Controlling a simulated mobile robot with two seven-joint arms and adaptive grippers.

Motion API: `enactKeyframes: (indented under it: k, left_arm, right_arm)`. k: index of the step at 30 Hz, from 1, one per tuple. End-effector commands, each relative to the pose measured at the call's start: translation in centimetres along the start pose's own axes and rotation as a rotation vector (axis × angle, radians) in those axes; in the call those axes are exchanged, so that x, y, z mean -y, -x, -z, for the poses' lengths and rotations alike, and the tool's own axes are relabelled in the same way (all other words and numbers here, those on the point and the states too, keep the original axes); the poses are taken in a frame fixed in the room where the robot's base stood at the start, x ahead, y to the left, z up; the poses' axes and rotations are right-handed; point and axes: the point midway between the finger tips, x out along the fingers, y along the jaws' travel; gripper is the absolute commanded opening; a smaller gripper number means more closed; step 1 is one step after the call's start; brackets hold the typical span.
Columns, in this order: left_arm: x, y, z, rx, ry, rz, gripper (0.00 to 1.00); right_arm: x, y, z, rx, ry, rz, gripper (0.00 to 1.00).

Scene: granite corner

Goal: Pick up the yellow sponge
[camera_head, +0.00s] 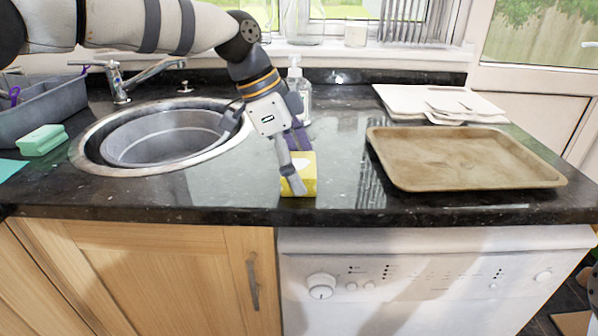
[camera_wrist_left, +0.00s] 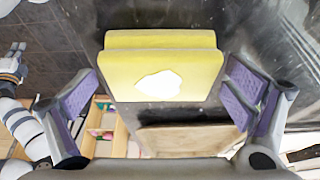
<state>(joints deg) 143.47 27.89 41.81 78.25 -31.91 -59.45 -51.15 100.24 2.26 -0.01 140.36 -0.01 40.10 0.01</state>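The yellow sponge (camera_head: 308,170) stands on the dark granite counter near its front edge, right of the sink. In the left wrist view the sponge (camera_wrist_left: 160,75) is a yellow block with a white patch on its face. My left gripper (camera_head: 292,165) reaches down over the sponge, and a finger hides part of it. In the left wrist view my left gripper (camera_wrist_left: 162,105) is open, with purple-padded fingers on either side and gaps to the sponge. A part of what looks like my right arm shows at the left of that view, too small to read its fingers.
A brown baking tray (camera_head: 465,158) lies to the right, with white boards (camera_head: 440,102) behind it. A soap bottle (camera_head: 297,88) stands behind my gripper. The round sink (camera_head: 88,157), a green sponge (camera_head: 42,140) and a grey rack (camera_head: 40,108) are to the left.

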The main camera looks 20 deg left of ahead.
Motion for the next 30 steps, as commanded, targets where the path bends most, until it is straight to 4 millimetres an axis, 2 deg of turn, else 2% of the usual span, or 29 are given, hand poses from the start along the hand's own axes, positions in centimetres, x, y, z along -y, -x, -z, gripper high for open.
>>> enactKeyframes:
  k: [1, 4, 5, 8, 9, 16, 20, 22, 27, 30]
  left_arm:
    - [0.0, 0.0, 0.0, 0.0, 0.0, 0.0, 0.81]
    - [0.0, 0.0, 0.0, 0.0, 0.0, 0.0, 0.58]
    - [0.0, 0.0, 0.0, 0.0, 0.0, 0.0, 0.54]
    - [0.0, 0.0, 0.0, 0.0, 0.0, 0.0, 0.54]
    - [0.0, 0.0, 0.0, 0.0, 0.0, 0.0, 0.5]
    - [0.0, 0.3, 0.1, 0.0, 0.0, 0.001, 0.5]
    - [0.1, 1.7, 0.7, -0.001, 0.0, 0.003, 0.5]
    - [0.1, 3.2, 1.4, -0.002, 0.0, 0.004, 0.5]
    - [-4.2, 7.9, 4.2, -0.002, -0.009, 0.014, 0.5]
    - [-7.3, 9.7, 5.5, -0.002, -0.01, 0.013, 0.5]
  right_arm:
    - [0.0, 0.0, 0.0, 0.0, 0.0, 0.0, 0.0]
    - [0.0, 0.0, 0.0, 0.0, 0.0, 0.0, 0.0]
    - [0.0, 0.0, 0.0, 0.0, 0.0, 0.0, 0.0]
    - [0.0, 0.0, 0.0, 0.0, 0.0, 0.0, 0.0]
    - [0.0, 0.0, 0.0, 0.0, 0.0, 0.0, 0.0]
    - [0.0, 0.0, 0.0, 0.001, 0.0, 0.0, 0.0]
    - [0.0, 0.0, 0.0, 0.001, 0.0, 0.0, 0.0]
    - [0.0, -0.1, 0.0, 0.002, 0.0, 0.0, 0.0]
    - [0.1, 1.6, 1.0, -0.049, 0.0, 0.002, 0.0]
    - [0.1, 2.5, 1.6, -0.078, 0.0, 0.003, 0.0]
